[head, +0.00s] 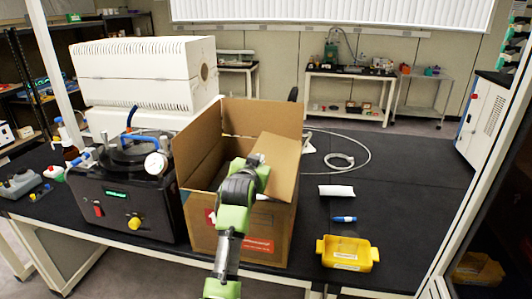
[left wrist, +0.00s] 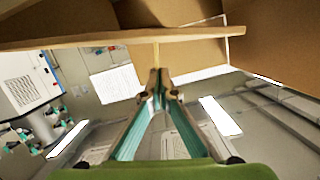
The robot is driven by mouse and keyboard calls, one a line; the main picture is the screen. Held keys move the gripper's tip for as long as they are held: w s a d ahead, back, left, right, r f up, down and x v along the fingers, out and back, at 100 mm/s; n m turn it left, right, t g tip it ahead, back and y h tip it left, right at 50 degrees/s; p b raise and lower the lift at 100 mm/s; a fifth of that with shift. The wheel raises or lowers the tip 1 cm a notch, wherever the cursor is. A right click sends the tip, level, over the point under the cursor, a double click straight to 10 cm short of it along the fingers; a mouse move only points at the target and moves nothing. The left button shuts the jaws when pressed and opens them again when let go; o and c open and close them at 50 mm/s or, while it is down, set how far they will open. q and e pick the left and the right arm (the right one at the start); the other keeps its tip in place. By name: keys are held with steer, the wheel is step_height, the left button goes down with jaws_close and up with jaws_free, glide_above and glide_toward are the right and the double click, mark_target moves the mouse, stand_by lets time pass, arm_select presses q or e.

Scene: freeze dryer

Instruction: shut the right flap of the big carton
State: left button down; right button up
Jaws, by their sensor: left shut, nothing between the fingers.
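The big brown carton (head: 282,232) stands on the black bench, with its back flap (head: 262,117) and left flap (head: 198,143) raised. Its right flap (head: 280,160) is tilted inward over the opening, not flat. My left gripper (head: 260,172) is at the opening beside the right flap's lower left edge. In the left wrist view the left gripper (left wrist: 158,84) is shut and empty, its fingers pointing at a cardboard panel edge (left wrist: 110,40); I cannot tell whether they touch it. My arm hides part of the carton's front and inside. My right gripper is out of view.
A black device with a knob (head: 130,208) stands close to the carton's left, with a white box-shaped instrument (head: 140,72) behind it. A yellow tray (head: 346,254), a blue item (head: 343,219) and a white packet (head: 336,191) lie at right.

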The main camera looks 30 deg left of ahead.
arm_select(q)
steer(key=shift+s+a+f+n+h, duration=0.2)
steer(key=shift+a+f+n, duration=0.2)
steer(key=shift+f+n, duration=0.25)
steer(key=shift+s+a+f+n+h, duration=0.1)
steer(key=shift+a+f+n+h, duration=0.1)
steer(key=shift+a+f+n, duration=0.4)
steer(key=shift+d+f, duration=0.2)
steer(key=shift+d, duration=0.05)
